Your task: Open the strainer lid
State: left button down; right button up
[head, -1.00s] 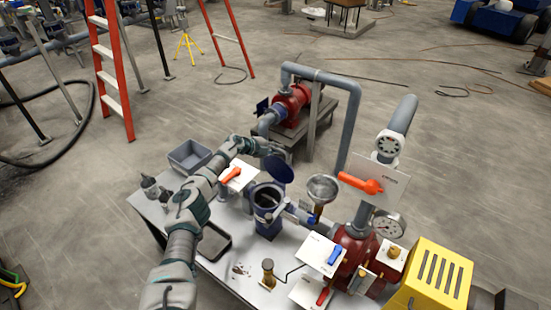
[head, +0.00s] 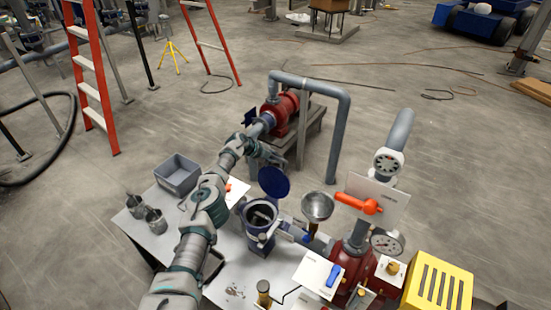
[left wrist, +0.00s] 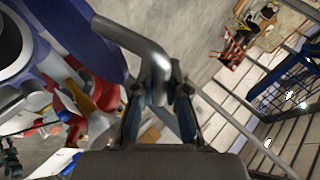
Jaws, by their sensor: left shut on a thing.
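The strainer (head: 259,239) is a dark blue pot on the bench, with its round mouth uncovered and a pale bar inside. Its round blue lid (head: 274,182) stands raised and tilted behind the mouth. My left gripper (head: 275,159) is at the lid's upper side, partly hidden by my own wrist. In the left wrist view, my gripper (left wrist: 158,88) is shut on a bent grey handle (left wrist: 135,40). A blue surface, apparently the lid (left wrist: 82,35), shows beside the handle. My right gripper is not in view.
A grey bin (head: 177,175) and metal cups (head: 155,219) stand at the bench's left. A funnel (head: 317,206), an orange-handled valve (head: 371,205), a gauge (head: 386,243) and a yellow box (head: 437,288) are to the right. A red pump (head: 280,113) stands behind.

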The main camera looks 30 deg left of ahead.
pick_arm(q)
jog(key=shift+d+f, duration=0.1)
jog(key=shift+f, duration=0.05)
jog(key=c, duration=1.2)
grip_release()
jog(key=shift+v, duration=1.05)
jog(key=v, duration=0.9)
jog(key=shift+s+a+r, duration=0.2)
jog(key=shift+a+r, duration=0.05)
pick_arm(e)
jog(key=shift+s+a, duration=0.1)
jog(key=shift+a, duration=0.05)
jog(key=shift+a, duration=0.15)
